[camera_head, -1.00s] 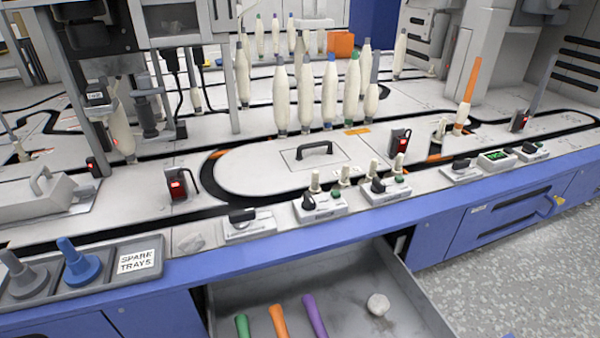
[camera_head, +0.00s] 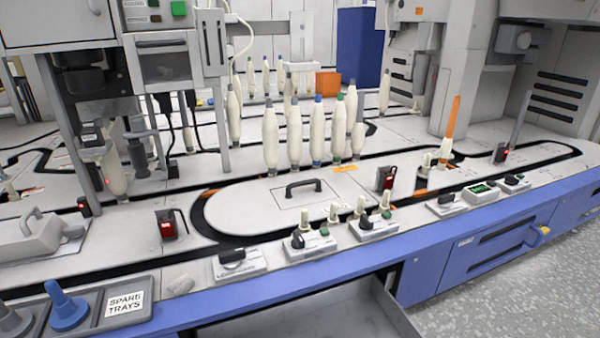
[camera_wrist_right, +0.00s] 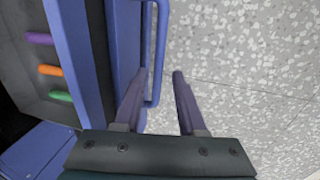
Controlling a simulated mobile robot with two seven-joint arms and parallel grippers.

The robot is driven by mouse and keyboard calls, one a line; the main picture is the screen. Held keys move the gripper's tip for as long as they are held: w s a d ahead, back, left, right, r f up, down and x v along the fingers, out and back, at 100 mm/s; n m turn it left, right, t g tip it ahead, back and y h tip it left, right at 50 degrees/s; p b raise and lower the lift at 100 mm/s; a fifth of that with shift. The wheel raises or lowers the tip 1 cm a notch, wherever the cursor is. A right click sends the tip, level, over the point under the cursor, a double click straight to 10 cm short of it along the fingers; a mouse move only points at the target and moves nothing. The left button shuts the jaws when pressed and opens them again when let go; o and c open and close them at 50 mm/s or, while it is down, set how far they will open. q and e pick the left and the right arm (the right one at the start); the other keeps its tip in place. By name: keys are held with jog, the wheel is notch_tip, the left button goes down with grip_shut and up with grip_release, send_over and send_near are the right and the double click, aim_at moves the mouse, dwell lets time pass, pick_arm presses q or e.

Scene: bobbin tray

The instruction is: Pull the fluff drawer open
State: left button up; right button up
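The fluff drawer (camera_head: 395,305) stands open below the blue front edge of the bench in the head view, its lower part cut off by the frame. In the right wrist view the drawer's blue front (camera_wrist_right: 76,60) shows, with purple, orange and green pieces (camera_wrist_right: 50,70) inside. Its blue bar handle (camera_wrist_right: 158,50) runs between the fingers of my right gripper (camera_wrist_right: 158,76). The fingers are apart, with clear space between the handle and the right finger; whether the left one touches is unclear. My left gripper is in neither view.
The bench top carries a black track loop, several white bobbins (camera_head: 295,135), switch boxes (camera_head: 240,262) and a spare trays holder (camera_head: 85,310). Speckled floor (camera_head: 500,285) lies open at front right.

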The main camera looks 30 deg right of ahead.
jog(key=shift+o, duration=0.2)
notch_tip(320, 180, up, 10)
jog(key=s+p, duration=0.2)
jog(key=p, duration=0.6)
jog(key=shift+a+p, duration=0.2)
jog(key=shift+p, duration=0.1)
jog(key=shift+w, duration=0.1)
jog(key=w+r+m+p, duration=0.25)
jog(key=r+p, duration=0.95)
jog(key=r, duration=0.6)
jog(key=w+a+r+m+t+y+p, duration=0.15)
jog(key=r+m+p, duration=0.25)
jog(key=r+p, duration=1.15)
jog(key=w+d+r+m+g+h+p, duration=0.1)
jog(key=w+r+m+p, duration=0.25)
jog(key=r+p, duration=1.15)
notch_tip(320, 180, up, 62)
jog(key=d+m+p, duration=0.2)
jog(key=m+p, duration=0.1)
jog(key=p, duration=4.1)
jog(key=shift+s+d+t, duration=0.25)
jog(key=shift+s+t, duration=0.1)
jog(key=shift+t, duration=0.1)
